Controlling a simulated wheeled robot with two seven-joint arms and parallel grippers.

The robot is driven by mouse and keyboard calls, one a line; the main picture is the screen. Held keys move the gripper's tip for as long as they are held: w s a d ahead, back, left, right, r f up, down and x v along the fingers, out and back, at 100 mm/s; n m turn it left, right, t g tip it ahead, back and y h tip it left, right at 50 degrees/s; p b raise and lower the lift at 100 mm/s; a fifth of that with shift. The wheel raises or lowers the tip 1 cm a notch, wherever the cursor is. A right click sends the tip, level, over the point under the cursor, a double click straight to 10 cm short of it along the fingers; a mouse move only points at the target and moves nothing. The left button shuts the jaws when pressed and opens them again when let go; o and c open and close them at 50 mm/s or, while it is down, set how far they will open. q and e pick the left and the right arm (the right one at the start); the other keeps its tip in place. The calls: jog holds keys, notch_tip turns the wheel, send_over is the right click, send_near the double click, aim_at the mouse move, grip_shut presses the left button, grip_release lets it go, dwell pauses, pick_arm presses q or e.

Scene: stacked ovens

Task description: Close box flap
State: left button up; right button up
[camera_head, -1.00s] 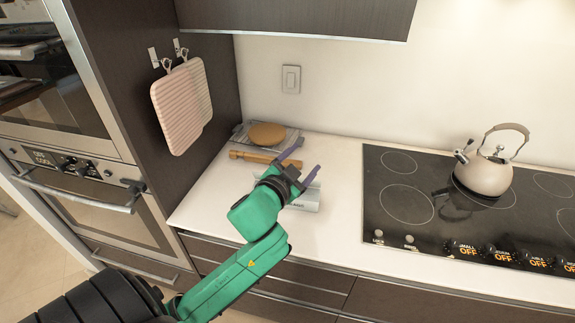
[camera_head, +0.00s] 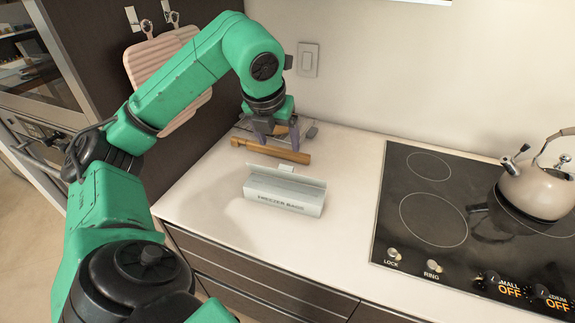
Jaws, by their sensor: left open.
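A white box marked "FREEZER BAGS" (camera_head: 284,197) lies on the counter, its long side facing me. Its flap (camera_head: 287,176) stands up along the back edge, so the box is open. My left gripper (camera_head: 277,137) points down behind the box, near the wooden rolling pin. Its fingers are apart, and it does not touch the box. The arm comes in from the left and arches over the counter. My right gripper is not in view.
A wooden rolling pin (camera_head: 270,151) lies behind the box, close under the gripper. A wire rack (camera_head: 308,130) is at the back, partly hidden. The cooktop (camera_head: 409,231) with a kettle (camera_head: 537,188) is at right. The front counter is clear.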

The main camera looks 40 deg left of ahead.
aim_at(286, 166)
pick_arm(q)
jog(key=x, duration=1)
jog(key=shift+w+f, duration=0.15)
jog(key=shift+f, duration=0.05)
jog(key=shift+w+a+f, duration=0.1)
jog(key=shift+f, duration=0.35)
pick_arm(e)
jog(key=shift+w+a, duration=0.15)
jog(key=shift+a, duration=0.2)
